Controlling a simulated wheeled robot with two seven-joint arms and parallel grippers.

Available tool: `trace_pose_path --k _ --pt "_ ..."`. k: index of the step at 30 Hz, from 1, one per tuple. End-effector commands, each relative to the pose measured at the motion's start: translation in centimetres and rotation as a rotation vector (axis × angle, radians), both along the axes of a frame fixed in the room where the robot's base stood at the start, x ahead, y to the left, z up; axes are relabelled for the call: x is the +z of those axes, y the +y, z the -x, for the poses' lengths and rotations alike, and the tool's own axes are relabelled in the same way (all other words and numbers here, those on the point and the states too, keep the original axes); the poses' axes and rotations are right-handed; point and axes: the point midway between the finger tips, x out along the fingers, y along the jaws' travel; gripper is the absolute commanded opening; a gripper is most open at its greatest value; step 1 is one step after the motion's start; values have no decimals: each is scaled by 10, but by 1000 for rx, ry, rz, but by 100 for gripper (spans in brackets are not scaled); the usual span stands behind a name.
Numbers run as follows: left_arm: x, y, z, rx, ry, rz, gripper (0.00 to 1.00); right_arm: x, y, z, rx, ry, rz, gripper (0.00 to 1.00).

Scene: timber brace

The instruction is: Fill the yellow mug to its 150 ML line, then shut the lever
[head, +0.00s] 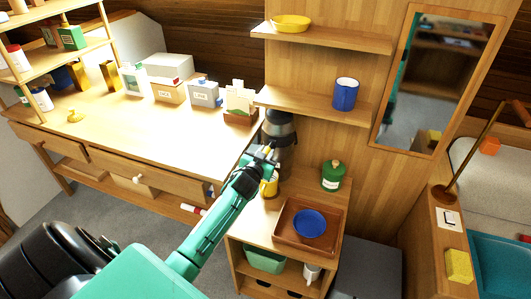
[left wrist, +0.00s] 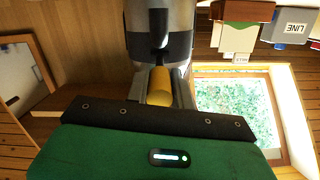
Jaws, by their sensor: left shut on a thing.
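The dispenser (head: 279,128), a dark and silver cylinder, stands against the wooden panel at the end of the bench. Its lever has a yellow grip (left wrist: 159,87) on a dark stem, seen close in the left wrist view. My left gripper (head: 270,152) is shut on that grip; its fingers (left wrist: 160,90) lie on both sides of it. The yellow mug (head: 270,186) stands below the dispenser, partly hidden behind my left gripper. Its line and the level inside cannot be made out. My right gripper is not in view.
A green bottle (head: 332,175) and a wooden tray (head: 284,240) with a blue dish (head: 309,223) stand on the small cabinet nearby. A blue mug (head: 345,94) is on the shelf above. Boxes (head: 204,93) line the bench back; the bench front is mostly clear.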

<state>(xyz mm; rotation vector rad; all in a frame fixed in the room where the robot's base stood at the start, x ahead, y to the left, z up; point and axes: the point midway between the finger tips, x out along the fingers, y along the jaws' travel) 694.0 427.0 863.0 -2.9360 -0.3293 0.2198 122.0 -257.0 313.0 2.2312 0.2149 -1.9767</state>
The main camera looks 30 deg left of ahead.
Motion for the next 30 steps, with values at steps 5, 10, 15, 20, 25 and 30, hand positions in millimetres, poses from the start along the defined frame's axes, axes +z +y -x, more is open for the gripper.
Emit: trace_pose_path --k 5,10,15,20,25,30 --pt "1 0 0 0 -1 -1 45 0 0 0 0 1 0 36" --pt "0 0 0 0 -1 -1 45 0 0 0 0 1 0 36" --pt "0 -1 5 0 0 0 45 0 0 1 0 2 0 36" --pt "1 -6 24 -1 1 0 45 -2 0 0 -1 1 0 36" --pt "5 -14 55 -1 0 1 45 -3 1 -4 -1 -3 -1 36" --pt "10 -21 88 0 1 -1 45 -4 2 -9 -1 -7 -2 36"
